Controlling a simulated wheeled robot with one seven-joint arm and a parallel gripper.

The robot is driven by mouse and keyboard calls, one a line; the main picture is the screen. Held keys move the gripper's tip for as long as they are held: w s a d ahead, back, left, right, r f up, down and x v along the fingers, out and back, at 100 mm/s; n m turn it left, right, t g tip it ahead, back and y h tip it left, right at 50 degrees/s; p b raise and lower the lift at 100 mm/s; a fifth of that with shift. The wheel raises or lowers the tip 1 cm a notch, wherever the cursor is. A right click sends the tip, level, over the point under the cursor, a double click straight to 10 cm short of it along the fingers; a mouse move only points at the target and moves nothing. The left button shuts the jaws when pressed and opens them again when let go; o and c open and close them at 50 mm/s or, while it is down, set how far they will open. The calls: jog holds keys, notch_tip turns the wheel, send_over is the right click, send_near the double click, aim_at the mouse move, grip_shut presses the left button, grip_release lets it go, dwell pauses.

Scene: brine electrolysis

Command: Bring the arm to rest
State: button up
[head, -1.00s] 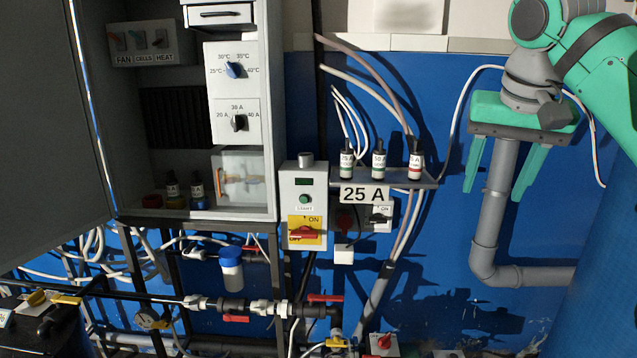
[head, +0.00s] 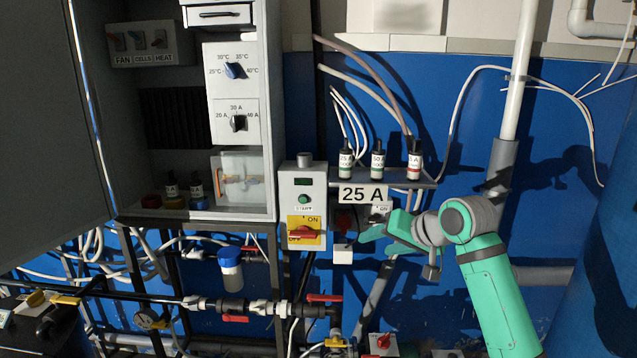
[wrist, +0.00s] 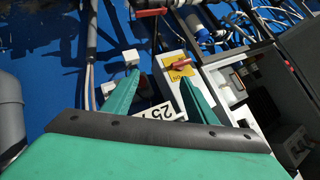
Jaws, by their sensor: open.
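My gripper (head: 378,240) is at the right of centre in the head view, with its teal fingers pointing left. It is just below the shelf with the 25 A sign (head: 363,194). In the wrist view the two fingers of my gripper (wrist: 165,90) stand apart with nothing held between them. The 25 A sign shows between them (wrist: 164,112), upside down. My arm comes up from the lower right and partly hides the outlet box under the shelf.
A control box with a red ON/OFF switch (head: 304,233) is left of my gripper. Three black-topped plugs stand on the shelf (head: 428,182). An open cabinet (head: 264,130) is at left, with pipes and red valves (head: 325,298) below. A grey pipe (head: 503,160) runs behind my arm.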

jog(key=a+f+m+t+y, duration=0.1)
jog(key=a+f+t, duration=0.1)
jog(key=a+f, duration=0.65)
jog(key=a+f+m+t+y, duration=0.1)
jog(key=a+f+t+y, duration=0.15)
jog(key=a+f, duration=0.6)
jog(key=s+a+f+m+t+h, duration=0.25)
jog(key=s+f+h, duration=0.25)
jog(key=s+f, duration=1.1)
jog(key=s+d+f+h, duration=0.15)
jog(key=s+f, duration=0.25)
jog(key=s, duration=0.7)
jog(key=s+f+h, duration=0.2)
jog(key=s+f, duration=0.3)
jog(key=s, duration=0.5)
jog(key=s+d+r+n, duration=0.1)
jog(key=s+r+n, duration=0.2)
jog(key=s, duration=0.6)
jog(key=s+d+r+n, duration=0.2)
jog(key=s+r+n, duration=0.1)
jog(key=s, duration=0.6)
jog(key=shift+s+r+g, duration=0.3)
jog(key=shift+s+r, duration=0.05)
jog(key=shift+r, duration=0.05)
